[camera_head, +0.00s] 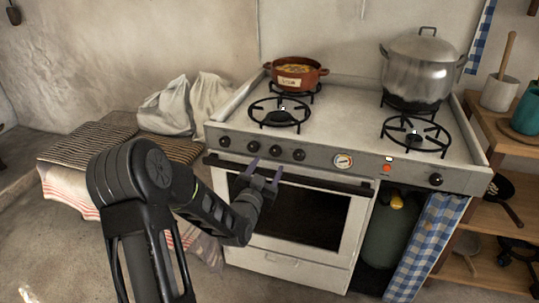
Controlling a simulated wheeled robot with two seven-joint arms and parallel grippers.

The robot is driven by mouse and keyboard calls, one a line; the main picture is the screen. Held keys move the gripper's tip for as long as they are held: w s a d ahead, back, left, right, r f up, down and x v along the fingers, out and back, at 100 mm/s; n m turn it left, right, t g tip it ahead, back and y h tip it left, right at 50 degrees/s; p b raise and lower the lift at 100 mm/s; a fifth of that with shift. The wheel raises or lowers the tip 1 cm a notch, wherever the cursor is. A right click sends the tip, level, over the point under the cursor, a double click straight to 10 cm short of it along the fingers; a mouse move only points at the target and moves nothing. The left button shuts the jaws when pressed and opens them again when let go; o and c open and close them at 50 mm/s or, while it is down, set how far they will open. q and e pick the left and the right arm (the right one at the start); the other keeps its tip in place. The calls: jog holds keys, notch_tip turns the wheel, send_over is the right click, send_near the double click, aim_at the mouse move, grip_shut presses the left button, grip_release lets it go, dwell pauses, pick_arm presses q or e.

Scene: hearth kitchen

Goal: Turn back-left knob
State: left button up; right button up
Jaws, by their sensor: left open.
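The stove's front panel (330,161) carries several black knobs in a row at its left: a leftmost knob (224,141), a second knob (253,147), a third knob (275,154) and a fourth knob (299,155). Another knob (436,180) sits alone at the panel's right end. I cannot tell from any marking which one is the back-left knob. My left gripper (269,164) is open and empty, its two purple fingers apart and pointing up toward the panel, just below the second and third knobs. Contact with a knob is not visible. My right gripper is out of view.
The back-left burner bears a brown pot (295,73); the back-right burner bears a large lidded steel pot (421,68). The front burners are bare. The oven handle (325,183) runs below the knobs. A bench with sacks (170,108) stands left, a wooden shelf (487,216) right.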

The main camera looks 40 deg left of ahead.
aim_at(275, 153)
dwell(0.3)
pick_arm(q)
jog(key=x, duration=0.7)
jog(key=shift+w+a, duration=0.15)
jog(key=shift+w, duration=0.25)
jog(key=shift+c, duration=0.5)
grip_shut()
